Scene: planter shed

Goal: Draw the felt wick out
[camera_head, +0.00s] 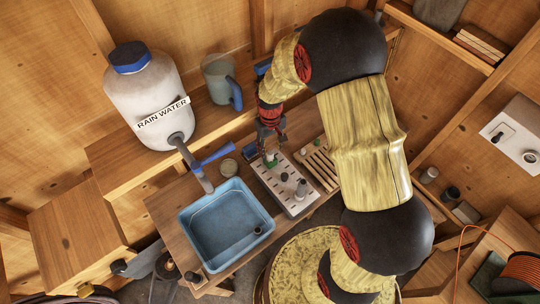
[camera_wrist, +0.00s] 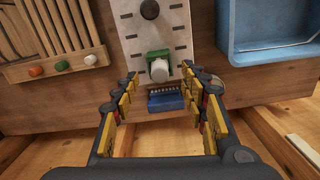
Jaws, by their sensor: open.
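A pale, rounded, plug-like piece (camera_wrist: 159,70) sits in a green holder (camera_wrist: 154,57) at the near end of a grey slotted plate (camera_wrist: 140,30) in the wrist view. It may be the felt wick, but I cannot tell for sure. In the head view the green piece (camera_head: 271,158) shows at the far end of the slotted plate (camera_head: 270,185). My gripper (camera_wrist: 166,86) is open, with its yellow-padded fingers apart on either side and nothing between the tips. The pale piece lies just beyond the fingertips. In the head view my gripper (camera_head: 268,138) is over the plate's far end, partly hidden.
A blue basin (camera_head: 226,212) stands left of the plate, beneath the tap of the rain water jug (camera_head: 145,95). A slatted wooden rack (camera_head: 322,165) with coloured knobs is to the right.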

